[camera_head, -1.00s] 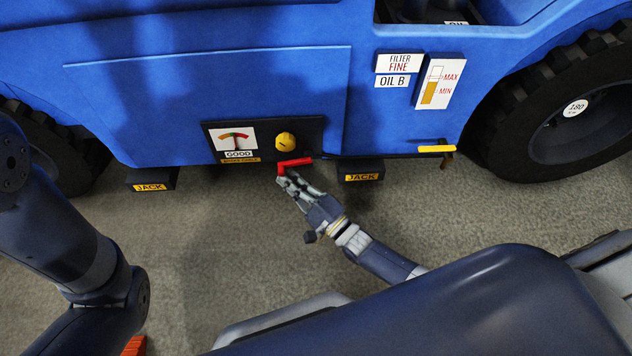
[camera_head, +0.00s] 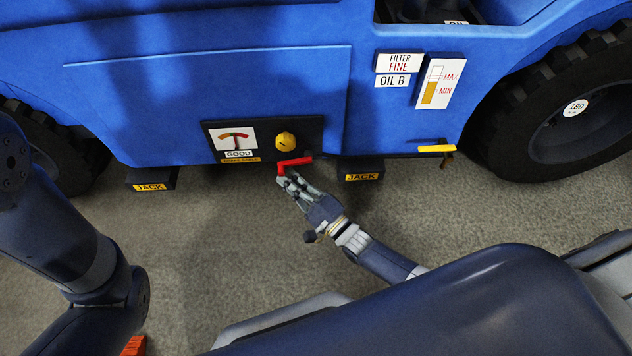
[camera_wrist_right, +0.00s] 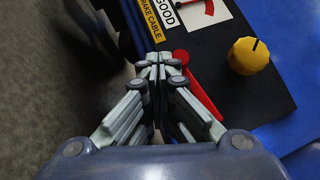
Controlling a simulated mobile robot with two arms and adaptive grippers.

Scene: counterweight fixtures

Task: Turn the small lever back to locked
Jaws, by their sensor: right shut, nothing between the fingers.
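A red lever (camera_head: 296,161) sticks out at the lower edge of a black panel (camera_head: 313,133) on the blue vehicle. It also shows in the right wrist view (camera_wrist_right: 203,100), beside the fingers. My right gripper (camera_head: 283,181) is shut and empty, its fingertips at the left, bent end of the red lever. In the right wrist view the closed fingertips (camera_wrist_right: 157,68) are close to the lever's rounded end; I cannot tell whether they touch. A smaller yellow-handled lever (camera_head: 436,148) sits further right on the vehicle's lower edge, with no gripper near it. My left gripper is out of view.
The black panel also bears a yellow knob (camera_head: 286,141) and a gauge (camera_head: 238,137) labelled GOOD. Two black JACK blocks (camera_head: 151,180) (camera_head: 361,169) jut out below the body. Wheels stand at both sides. The grey floor (camera_head: 220,240) in front is open.

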